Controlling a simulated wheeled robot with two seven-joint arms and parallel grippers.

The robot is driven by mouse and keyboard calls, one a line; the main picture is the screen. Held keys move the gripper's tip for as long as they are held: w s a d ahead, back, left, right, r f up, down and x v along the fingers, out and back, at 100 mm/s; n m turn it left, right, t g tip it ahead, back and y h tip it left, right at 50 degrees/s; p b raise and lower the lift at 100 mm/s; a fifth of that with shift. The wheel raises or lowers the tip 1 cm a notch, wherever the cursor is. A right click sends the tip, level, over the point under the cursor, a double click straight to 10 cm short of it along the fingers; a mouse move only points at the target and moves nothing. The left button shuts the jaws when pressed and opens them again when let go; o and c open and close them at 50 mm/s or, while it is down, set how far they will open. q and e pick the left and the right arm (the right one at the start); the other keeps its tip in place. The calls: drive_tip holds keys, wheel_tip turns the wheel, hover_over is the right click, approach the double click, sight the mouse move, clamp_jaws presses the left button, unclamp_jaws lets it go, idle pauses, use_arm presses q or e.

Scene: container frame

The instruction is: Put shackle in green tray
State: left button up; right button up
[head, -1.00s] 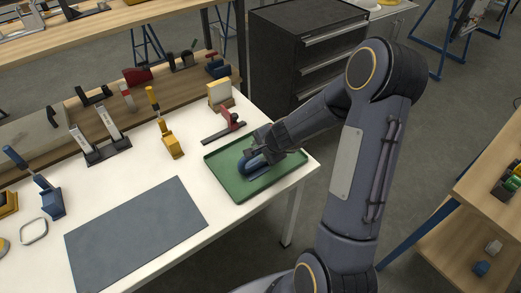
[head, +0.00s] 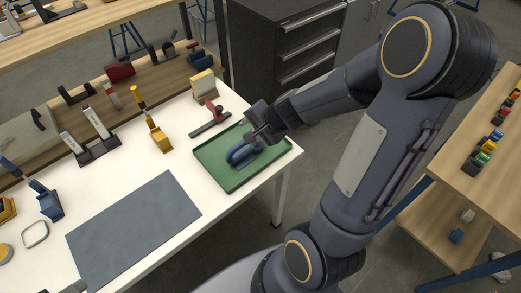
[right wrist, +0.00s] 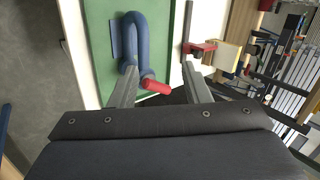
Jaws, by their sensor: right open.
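The shackle (head: 243,153), a blue U-shaped bow with a red pin end, lies in the green tray (head: 230,186) at the right end of the white table. In the right wrist view the blue shackle (right wrist: 133,38) lies over the green floor of the tray (right wrist: 97,40), its red pin end pointing toward the camera. My right gripper (head: 258,134) is at the tray's far right side, right beside the shackle. Its fingers (right wrist: 160,80) are spread, the left one overlapping the shackle's edge in the picture. A small grey shape at the bottom left edge may be my left gripper (head: 75,287).
A red clamp-like tool (head: 211,117) and a yellow-and-white block (head: 204,87) stand behind the tray. A yellow tool (head: 158,136) stands left of it. A grey mat (head: 133,228) lies bare in front. A dark drawer cabinet (head: 285,45) stands behind.

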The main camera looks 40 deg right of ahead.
drive_tip(key=s+a+r+n+y, duration=0.3)
drive_tip(key=s+a+r+n, duration=0.2)
drive_tip(key=a+r, duration=0.3)
drive_tip(key=s+a+r+n+g+h, duration=0.1)
drive_tip(key=s+a+r+n, duration=0.1)
drive_tip(key=s+n, duration=0.6)
drive_tip(key=s, duration=0.6)
drive_tip(key=shift+s+r+n+g, duration=0.2)
drive_tip(key=shift+n+g, duration=0.1)
drive_tip(key=shift+g, duration=0.1)
wheel_tip(320, 180, down, 4)
drive_tip(key=b, duration=0.4)
drive_tip(key=shift+f, duration=0.1)
